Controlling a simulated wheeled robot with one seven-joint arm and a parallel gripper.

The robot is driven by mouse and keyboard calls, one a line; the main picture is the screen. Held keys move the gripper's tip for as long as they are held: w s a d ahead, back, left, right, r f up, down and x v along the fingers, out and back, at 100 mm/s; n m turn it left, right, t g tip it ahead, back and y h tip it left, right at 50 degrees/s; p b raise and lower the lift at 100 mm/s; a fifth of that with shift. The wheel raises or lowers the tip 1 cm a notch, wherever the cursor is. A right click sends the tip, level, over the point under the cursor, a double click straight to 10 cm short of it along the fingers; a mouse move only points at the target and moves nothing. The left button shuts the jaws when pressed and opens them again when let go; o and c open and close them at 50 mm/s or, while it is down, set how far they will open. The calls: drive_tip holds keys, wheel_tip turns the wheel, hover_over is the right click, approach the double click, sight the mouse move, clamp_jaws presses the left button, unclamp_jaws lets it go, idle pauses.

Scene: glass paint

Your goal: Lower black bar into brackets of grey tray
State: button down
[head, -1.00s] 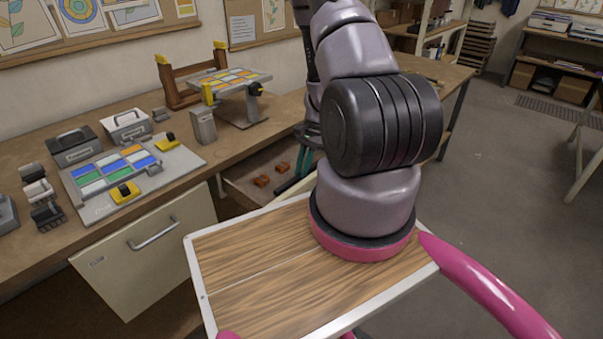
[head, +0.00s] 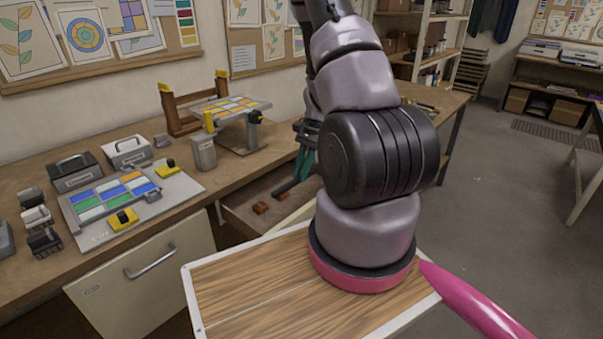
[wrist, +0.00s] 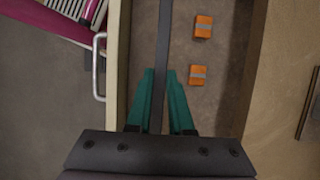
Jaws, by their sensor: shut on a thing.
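My gripper (wrist: 161,75) has teal fingers, shut on a long black bar (wrist: 163,38). In the wrist view the bar runs from between the fingers to the top edge, over the open drawer. In the head view the gripper (head: 303,164) and bar (head: 286,187) are above the drawer, partly hidden by my arm. A flat grey tray (head: 186,190) lies on the bench at left. It holds coloured panes and yellow-and-black fittings (head: 123,218). I cannot tell which fittings are its brackets. The gripper and bar are apart from the tray, to its right.
The open drawer (wrist: 215,110) holds two orange blocks (wrist: 203,27) (wrist: 198,75). A raised pane board (head: 232,106), a wooden stand (head: 181,127) and a grey box (head: 204,153) stand on the bench. Dark and light cases (head: 75,172) (head: 128,151) are behind the tray.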

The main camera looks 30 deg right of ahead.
drive_tip(key=shift+r, duration=1.45)
